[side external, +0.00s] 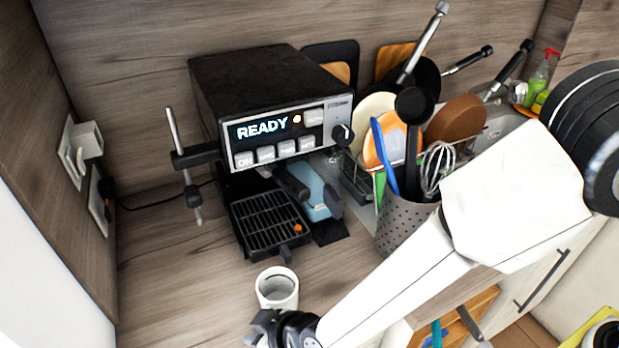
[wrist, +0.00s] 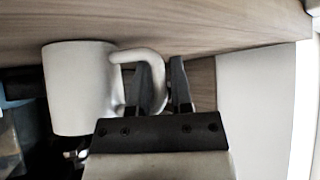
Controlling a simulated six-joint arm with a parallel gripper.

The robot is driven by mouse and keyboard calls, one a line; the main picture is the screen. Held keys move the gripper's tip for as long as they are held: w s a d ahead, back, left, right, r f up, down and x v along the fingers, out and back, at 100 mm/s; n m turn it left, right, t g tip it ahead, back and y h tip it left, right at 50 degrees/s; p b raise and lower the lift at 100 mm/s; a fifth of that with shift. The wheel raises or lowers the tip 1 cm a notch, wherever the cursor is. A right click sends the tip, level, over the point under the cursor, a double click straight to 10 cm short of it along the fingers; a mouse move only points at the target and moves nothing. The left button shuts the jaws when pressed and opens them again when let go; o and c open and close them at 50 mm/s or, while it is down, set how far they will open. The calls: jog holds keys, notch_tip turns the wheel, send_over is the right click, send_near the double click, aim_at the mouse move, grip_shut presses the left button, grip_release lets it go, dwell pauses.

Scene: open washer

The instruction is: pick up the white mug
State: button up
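The white mug (side external: 277,291) stands upright on the wooden counter, in front of the coffee machine's drip tray. In the wrist view the mug (wrist: 78,92) is at the left, with its handle (wrist: 130,55) pointing right. My gripper (wrist: 163,85) is at the handle, its fingers apart on either side of the handle's outer bar. The left finger is at the handle's loop and the right finger is outside it. A firm grip is not visible. In the side view my gripper (side external: 262,326) is just in front of the mug, partly cut off by the frame.
The coffee machine (side external: 265,105) reads READY, with its drip tray (side external: 266,222) behind the mug. A perforated utensil holder (side external: 402,228) and a dish rack with plates stand to the right. A wall socket (side external: 84,142) is at the left. The counter left of the mug is clear.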

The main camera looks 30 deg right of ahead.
jog(key=shift+w+a+f, duration=0.2)
jog(key=shift+w+f, duration=0.15)
jog(key=shift+f, duration=0.1)
grip_shut()
